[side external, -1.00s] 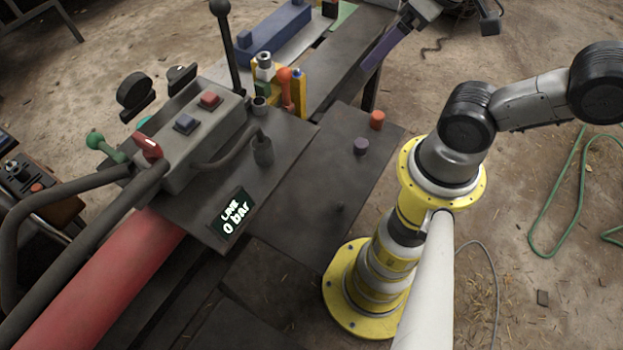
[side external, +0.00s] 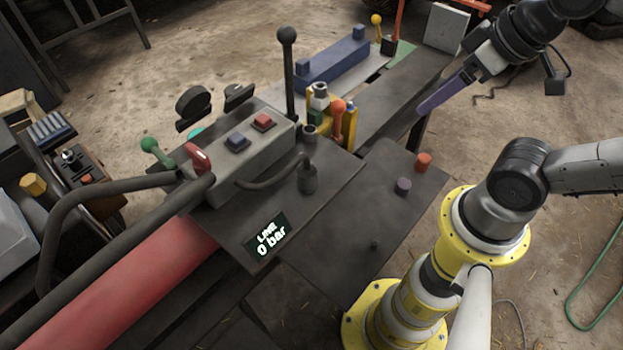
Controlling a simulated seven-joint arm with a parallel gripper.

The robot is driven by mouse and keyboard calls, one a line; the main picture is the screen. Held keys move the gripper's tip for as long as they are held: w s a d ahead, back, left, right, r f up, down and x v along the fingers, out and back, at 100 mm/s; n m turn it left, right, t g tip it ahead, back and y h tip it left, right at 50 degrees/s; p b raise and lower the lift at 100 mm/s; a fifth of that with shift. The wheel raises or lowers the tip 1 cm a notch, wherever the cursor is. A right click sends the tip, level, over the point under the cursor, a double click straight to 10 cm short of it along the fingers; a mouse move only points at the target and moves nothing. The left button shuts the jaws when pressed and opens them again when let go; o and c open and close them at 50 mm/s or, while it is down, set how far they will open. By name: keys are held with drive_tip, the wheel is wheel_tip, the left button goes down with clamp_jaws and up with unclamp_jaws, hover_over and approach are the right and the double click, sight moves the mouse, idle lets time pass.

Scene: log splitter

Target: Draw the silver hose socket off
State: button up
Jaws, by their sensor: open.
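The silver hose socket (side external: 319,90) stands upright beside the yellow bracket (side external: 350,122), behind the grey control box. My gripper (side external: 430,104) is at the upper right, with a long purple finger pointing down and left. It is open and empty, well to the right of the socket and touching nothing I can see. The second finger cannot be made out clearly from this side.
An orange-knobbed lever (side external: 338,107) stands close to the socket's right. A tall black lever (side external: 288,70) rises at its left. The control box (side external: 240,155) and a dark hose (side external: 275,178) lie in front. A blue beam (side external: 335,60) lies behind. The dark plate (side external: 350,220) is mostly clear.

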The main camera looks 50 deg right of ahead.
drive_tip(key=shift+c, duration=0.3)
drive_tip(key=shift+c, duration=0.6)
